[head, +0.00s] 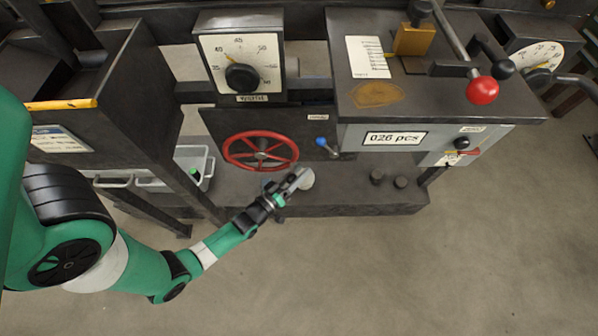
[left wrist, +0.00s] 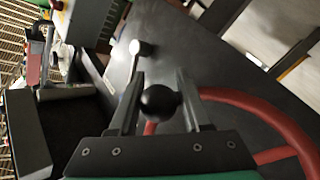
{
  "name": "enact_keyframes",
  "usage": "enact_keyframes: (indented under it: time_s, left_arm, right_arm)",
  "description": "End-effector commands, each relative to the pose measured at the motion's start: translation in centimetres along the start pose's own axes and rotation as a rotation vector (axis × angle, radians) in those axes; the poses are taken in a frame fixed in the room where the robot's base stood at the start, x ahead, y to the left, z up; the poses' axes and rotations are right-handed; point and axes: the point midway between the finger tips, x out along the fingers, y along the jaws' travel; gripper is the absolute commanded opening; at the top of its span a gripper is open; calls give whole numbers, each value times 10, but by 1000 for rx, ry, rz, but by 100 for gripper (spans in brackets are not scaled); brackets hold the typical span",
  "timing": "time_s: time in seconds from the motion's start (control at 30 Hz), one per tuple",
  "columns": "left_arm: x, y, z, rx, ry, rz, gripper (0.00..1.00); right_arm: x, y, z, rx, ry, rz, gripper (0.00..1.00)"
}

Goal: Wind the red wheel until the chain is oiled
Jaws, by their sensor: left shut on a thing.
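The red wheel (head: 261,155) is mounted in front of the dark panel below the left dial. Its red rim (left wrist: 285,125) also curves through the right of the left wrist view. My left gripper (head: 297,181) is at the lower right of the wheel. In the left wrist view, my left gripper (left wrist: 160,100) has its two fingers on either side of a black ball knob (left wrist: 158,102), with a bit of red just below it. The gripper is shut on this knob, which appears to belong to the wheel. I cannot make out the chain. My right gripper is out of view.
A blue-knobbed lever (head: 322,142) stands just right of the wheel. A dial (head: 240,50) sits above it. A box with a "026 pcs" display (head: 393,138) and a red-knobbed lever (head: 482,90) are to the right. A grey bin (head: 150,182) is at left. The front floor is clear.

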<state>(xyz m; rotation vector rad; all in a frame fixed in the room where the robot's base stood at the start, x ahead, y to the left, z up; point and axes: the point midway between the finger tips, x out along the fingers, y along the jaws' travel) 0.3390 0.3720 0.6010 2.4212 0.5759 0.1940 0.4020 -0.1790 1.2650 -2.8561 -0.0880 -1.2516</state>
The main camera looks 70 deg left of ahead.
Motion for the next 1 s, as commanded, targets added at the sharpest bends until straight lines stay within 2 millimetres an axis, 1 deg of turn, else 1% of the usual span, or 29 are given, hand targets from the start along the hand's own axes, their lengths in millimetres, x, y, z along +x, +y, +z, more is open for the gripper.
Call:
enact_keyframes:
  time_s: [0.07,0.53,0.77,1.0]
  left_arm:
    - [2,4,-4,8,10,11,0]
    - [0,-2,0,40,-18,-12,0]
    - [-3,-6,2,68,-42,-33,0]
    - [-9,-18,7,151,-108,-85,0]
  right_arm:
    - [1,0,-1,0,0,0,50]
    - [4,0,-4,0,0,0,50]
    - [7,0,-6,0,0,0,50]
    - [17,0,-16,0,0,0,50]
